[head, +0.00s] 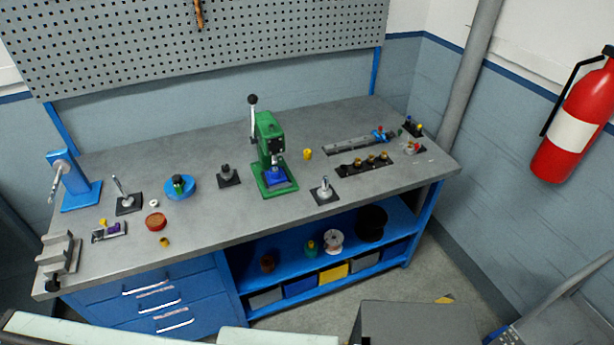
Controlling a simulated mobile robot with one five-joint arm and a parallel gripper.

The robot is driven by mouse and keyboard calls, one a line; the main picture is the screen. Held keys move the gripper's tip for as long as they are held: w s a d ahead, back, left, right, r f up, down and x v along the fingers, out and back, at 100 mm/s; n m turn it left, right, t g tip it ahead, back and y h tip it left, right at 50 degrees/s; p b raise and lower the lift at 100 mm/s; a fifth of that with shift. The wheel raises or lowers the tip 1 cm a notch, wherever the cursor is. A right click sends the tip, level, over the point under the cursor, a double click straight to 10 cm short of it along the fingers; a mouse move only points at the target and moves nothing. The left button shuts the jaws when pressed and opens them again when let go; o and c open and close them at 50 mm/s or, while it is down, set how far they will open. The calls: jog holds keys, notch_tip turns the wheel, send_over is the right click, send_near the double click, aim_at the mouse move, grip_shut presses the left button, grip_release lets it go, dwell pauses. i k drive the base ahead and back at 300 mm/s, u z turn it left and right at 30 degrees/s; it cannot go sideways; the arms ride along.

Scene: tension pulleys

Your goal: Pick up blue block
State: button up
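A small blue block (277,178) sits on the base of the green press (269,150), under its ram, near the middle of the workbench. It is the only blue block-like piece I can make out on the bench, and its upper part is partly hidden by the press. My gripper is not in view.
The grey workbench (215,215) also holds a blue stand (75,182), a blue round fixture (180,187), a black-based post (324,191) and dark strips with small parts at the right. A pegboard (210,45) stands behind. A red extinguisher (572,118) hangs at right.

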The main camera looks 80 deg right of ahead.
aim_at(272, 178)
jog(key=z, duration=0.6)
jog(key=i, duration=1)
